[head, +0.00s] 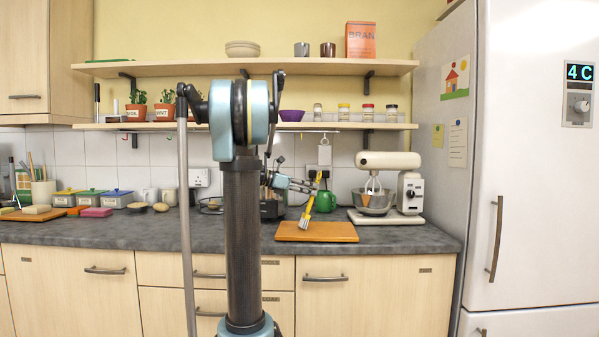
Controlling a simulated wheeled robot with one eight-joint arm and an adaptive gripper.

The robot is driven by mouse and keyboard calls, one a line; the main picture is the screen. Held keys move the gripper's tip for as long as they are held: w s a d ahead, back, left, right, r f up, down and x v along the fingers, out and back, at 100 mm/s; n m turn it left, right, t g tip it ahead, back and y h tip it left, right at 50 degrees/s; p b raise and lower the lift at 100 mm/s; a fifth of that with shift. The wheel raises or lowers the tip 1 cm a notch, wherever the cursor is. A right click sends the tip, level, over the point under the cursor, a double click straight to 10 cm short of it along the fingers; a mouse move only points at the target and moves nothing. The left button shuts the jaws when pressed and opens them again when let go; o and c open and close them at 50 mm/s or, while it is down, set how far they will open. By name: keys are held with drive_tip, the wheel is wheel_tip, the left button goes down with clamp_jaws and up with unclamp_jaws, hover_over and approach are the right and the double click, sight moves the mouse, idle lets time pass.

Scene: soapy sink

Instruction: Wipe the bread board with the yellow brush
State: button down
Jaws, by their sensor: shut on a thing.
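The yellow brush (309,207) is tilted, its handle up to the right and its pale bristle end down to the left. The orange-brown bread board (340,232) lies flat on the grey worktop. The bristle end is over the board's left-middle part; I cannot tell whether it touches. My gripper (314,187) is shut on the upper handle of the brush, above the board's back edge. It looks small in the head view, and my arm column hides part of the arm behind it.
A green mug (326,201) stands just behind the board. A cream stand mixer (391,184) is to its right. A dark appliance (271,207) stands behind left. Shelves (350,67) with pots and jars hang above. Sponges (97,212) and lidded boxes are far left.

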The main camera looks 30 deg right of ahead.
drive_tip(key=shift+w+a, duration=0.4)
drive_tip(key=shift+a, duration=0.3)
wheel_tip(320, 180, up, 8)
drive_tip(key=shift+a, duration=0.1)
